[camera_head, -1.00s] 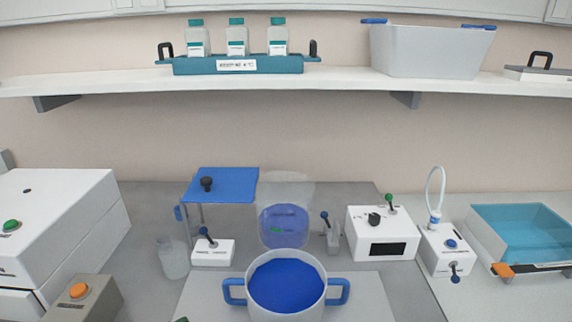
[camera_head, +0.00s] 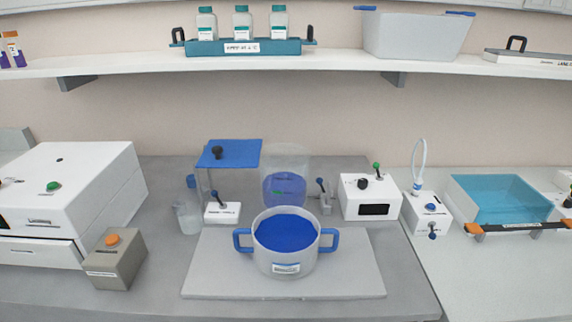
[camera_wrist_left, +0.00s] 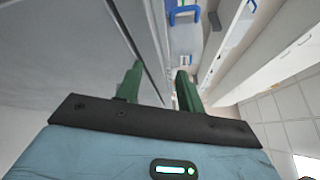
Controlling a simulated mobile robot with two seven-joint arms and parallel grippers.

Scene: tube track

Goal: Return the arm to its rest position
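My left gripper (camera_wrist_left: 158,78) shows in the left wrist view with its two green fingers apart. Nothing is between them. In that view a bench front lies beyond the fingers, and part of a white vessel with a blue handle (camera_wrist_left: 184,12) shows at the top. Neither gripper nor arm shows in the head view. My right gripper is not seen.
A white pot (camera_head: 287,263) with blue handles and blue contents stands on a grey board (camera_head: 340,280). A grey box with an orange button (camera_head: 116,262) and a white drawer unit (camera_head: 75,185) stand left. The bench front is clear.

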